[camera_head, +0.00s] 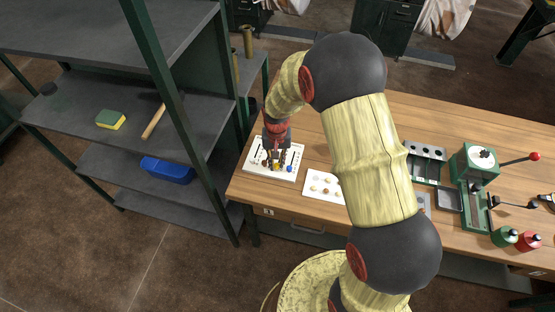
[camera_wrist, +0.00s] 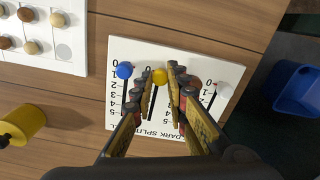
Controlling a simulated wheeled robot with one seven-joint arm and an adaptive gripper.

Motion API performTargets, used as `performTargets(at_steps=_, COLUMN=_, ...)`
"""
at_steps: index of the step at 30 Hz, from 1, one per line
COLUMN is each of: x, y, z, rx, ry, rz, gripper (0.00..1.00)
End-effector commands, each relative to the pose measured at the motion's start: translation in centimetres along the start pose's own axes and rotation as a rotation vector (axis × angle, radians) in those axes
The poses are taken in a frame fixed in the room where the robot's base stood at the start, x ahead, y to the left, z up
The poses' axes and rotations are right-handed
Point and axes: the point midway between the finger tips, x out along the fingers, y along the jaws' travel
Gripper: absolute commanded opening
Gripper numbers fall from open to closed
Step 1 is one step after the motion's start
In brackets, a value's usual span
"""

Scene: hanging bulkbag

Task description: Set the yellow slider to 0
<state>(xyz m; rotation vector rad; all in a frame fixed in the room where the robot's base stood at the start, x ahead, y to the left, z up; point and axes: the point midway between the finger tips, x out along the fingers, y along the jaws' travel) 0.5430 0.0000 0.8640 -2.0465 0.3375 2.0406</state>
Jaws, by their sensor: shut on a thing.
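The white slider board (camera_head: 259,169) lies near the left end of the wooden table; it also fills the middle of the wrist view (camera_wrist: 190,58). The yellow slider knob (camera_wrist: 160,75) sits near the 0 end of its slot, with the dark slot running below it. My gripper (camera_wrist: 161,72) is shut on the yellow knob, one finger on each side. In the head view my gripper (camera_head: 276,163) reaches down onto the board. The fingers hide much of the yellow scale, so its exact reading is unclear. A blue knob (camera_wrist: 123,70) is left of it, a whitish knob (camera_wrist: 222,88) right.
A white board with round pieces (camera_head: 324,186) lies right of the slider board. Further right stand a green machine (camera_head: 474,166) and green and red bottles (camera_head: 530,241). A shelf with a blue bin (camera_head: 167,170) stands to the left.

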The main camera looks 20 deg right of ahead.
Motion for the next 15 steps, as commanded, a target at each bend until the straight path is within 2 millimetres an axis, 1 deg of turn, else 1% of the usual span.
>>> performTargets(at_steps=2, x=0.09, y=-0.08, z=0.34, rx=0.000, ry=-0.008, rz=0.001, gripper=0.18)
performTargets(at_steps=10, x=0.07, y=-0.05, z=0.23, rx=0.000, ry=-0.005, rz=0.001, gripper=0.33)
performTargets(at_steps=15, x=0.06, y=-0.04, z=0.19, rx=0.000, ry=-0.005, rz=0.001, gripper=0.34)
